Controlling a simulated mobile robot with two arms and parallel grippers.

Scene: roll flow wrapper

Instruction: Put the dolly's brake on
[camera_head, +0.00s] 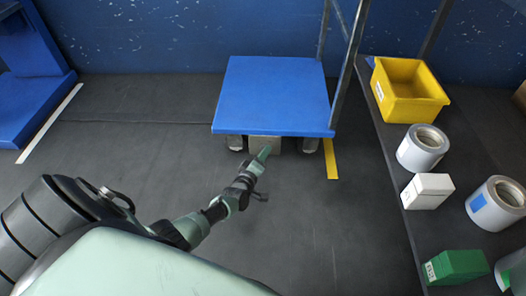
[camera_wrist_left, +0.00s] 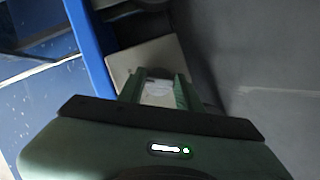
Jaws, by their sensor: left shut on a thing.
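The dolly (camera_head: 275,95) has a flat blue deck and stands against the back wall, with its handle posts at the right. Its front wheels show under the near edge. A grey-beige pedal-like plate (camera_head: 277,145), seemingly the brake, sits between the wheels below that edge. My left gripper (camera_head: 264,153) reaches it from the front. In the left wrist view the green fingers (camera_wrist_left: 157,88) are shut on the beige plate (camera_wrist_left: 145,58), just beside the blue deck edge (camera_wrist_left: 88,45). The fingers partly hide the plate, and its tilt is hard to tell. My right gripper is not in view.
A shelf at the right holds a yellow bin (camera_head: 408,92), white rolls (camera_head: 422,148), a white box (camera_head: 427,190) and a green box (camera_head: 456,267). A blue structure (camera_head: 30,70) stands at the left. The dark floor (camera_head: 140,140) between is clear.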

